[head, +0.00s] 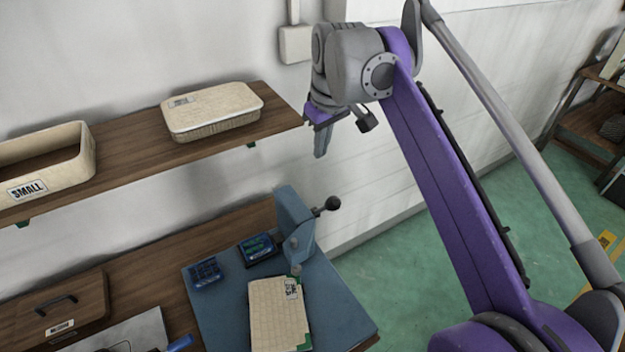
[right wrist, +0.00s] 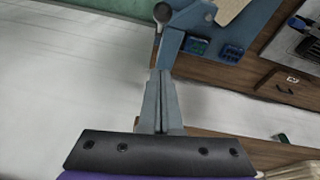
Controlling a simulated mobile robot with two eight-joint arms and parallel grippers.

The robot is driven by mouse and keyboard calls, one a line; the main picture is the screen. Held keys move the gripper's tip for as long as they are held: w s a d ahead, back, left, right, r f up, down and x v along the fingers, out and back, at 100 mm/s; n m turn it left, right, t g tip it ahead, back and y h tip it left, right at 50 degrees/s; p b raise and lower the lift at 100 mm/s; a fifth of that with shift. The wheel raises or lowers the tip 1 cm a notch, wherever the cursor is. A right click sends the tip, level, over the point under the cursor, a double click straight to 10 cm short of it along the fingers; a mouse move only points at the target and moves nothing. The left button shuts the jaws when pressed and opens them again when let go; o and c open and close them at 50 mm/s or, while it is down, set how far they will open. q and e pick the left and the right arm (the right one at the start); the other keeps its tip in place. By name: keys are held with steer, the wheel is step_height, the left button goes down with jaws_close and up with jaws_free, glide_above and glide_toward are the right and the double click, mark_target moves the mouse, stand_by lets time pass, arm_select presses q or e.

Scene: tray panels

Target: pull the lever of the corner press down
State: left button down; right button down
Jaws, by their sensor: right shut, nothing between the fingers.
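The blue corner press (head: 293,226) stands at the back right corner of a blue board (head: 225,318) on the bench. Its lever sticks out to the right and ends in a black ball knob (head: 332,203). In the right wrist view the knob (right wrist: 162,13) shows at the top, beyond my fingertips, with the press body (right wrist: 182,38) beside it. My right gripper (head: 321,152) is shut and empty, pointing down above the press and lever, apart from the knob. My left gripper is not in view.
A cream block (head: 277,312) and two dark blue items (head: 205,273) (head: 257,248) are by the press. The shelf (head: 130,156) ends just left of my right gripper and carries a lidded basket (head: 212,110) and an open bin (head: 50,160). Right of the press is open floor.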

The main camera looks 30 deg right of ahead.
steer(key=f, duration=0.7)
steer(key=d+f, duration=0.1)
steer(key=f, duration=0.2)
steer(key=shift+w+f+b, duration=0.1)
steer(key=shift+f+b, duration=0.2)
steer(key=shift+b, duration=0.1)
steer(key=shift+s+d+f, duration=0.15)
steer(key=shift+s+f, duration=0.05)
steer(key=shift+s, duration=0.3)
steer(key=shift+f, duration=0.1)
